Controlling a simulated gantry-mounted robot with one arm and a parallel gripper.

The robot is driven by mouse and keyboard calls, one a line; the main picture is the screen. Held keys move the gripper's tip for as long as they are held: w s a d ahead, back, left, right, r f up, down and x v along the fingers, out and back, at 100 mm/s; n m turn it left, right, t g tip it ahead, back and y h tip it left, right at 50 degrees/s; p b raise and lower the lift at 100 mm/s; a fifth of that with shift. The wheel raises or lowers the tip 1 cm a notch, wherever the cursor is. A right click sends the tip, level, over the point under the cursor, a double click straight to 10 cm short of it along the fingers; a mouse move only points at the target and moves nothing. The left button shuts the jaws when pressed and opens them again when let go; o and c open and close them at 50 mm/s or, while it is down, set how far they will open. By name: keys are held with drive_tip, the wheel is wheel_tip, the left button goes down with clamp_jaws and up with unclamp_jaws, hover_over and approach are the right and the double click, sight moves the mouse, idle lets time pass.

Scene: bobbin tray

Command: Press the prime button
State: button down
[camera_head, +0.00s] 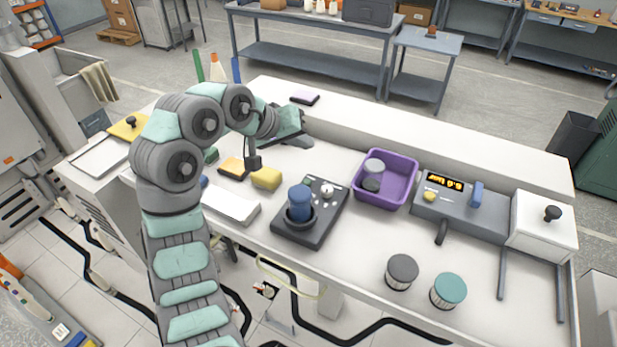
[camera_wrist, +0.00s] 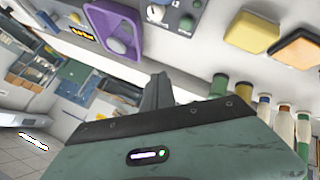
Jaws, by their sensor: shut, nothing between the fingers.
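My gripper (camera_head: 306,142) is shut and empty, held over the back left of the white bench; its fingers also show in the wrist view (camera_wrist: 157,92). In the head view a dark control unit (camera_head: 322,226) with a blue cylinder, a pale knob (camera_head: 327,189) and small controls stands in front of my gripper, apart from it. A grey machine (camera_head: 484,216) further right has an orange display (camera_head: 444,182), a yellow button (camera_head: 430,196) and a blue lever. Labels are too small to read, so I cannot tell which control is the prime button.
A purple tray (camera_head: 413,168) holding bobbins lies between the two units. A yellow sponge (camera_head: 266,178) and an orange one (camera_head: 234,167) lie left of the control unit. Two bobbins, dark (camera_head: 402,271) and teal (camera_head: 448,291), stand at front right. Bottles (camera_wrist: 284,121) stand near my gripper.

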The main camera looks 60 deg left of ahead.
sight(304, 183)
drive_tip(key=shift+f+b, duration=0.85)
drive_tip(key=shift+f, duration=3.55)
drive_tip(key=shift+f, duration=0.1)
drive_tip(key=shift+f, duration=0.3)
drive_tip(key=shift+f, duration=0.5)
drive_tip(key=shift+r, duration=0.9)
drive_tip(key=shift+r, duration=0.1)
